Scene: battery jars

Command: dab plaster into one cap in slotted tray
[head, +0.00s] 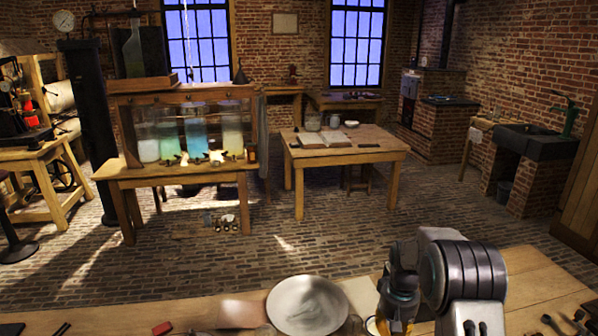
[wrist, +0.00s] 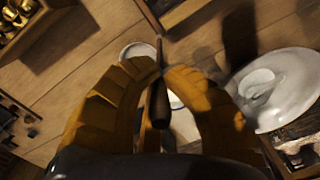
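My gripper (wrist: 162,75) has its yellow fingers closed around a slim tool with a dark handle (wrist: 160,106) in the wrist view. The tool's thin upper part rises between the fingertips; I cannot tell whether it carries plaster. A wide white dish (wrist: 296,82) with a pale mound, perhaps plaster, lies to the right. It also shows in the head view (head: 307,306). Rounded brass-coloured pieces, possibly caps (wrist: 14,18), sit in a dark holder at the top left, cut off by the frame. I cannot tell whether this is the slotted tray.
A small pale round dish (wrist: 138,50) is behind the fingers. A dark-edged box (wrist: 300,150) is at the lower right. The wooden bench (head: 545,285) has small dark pieces at its right. A red block (head: 162,328) lies left of the dish.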

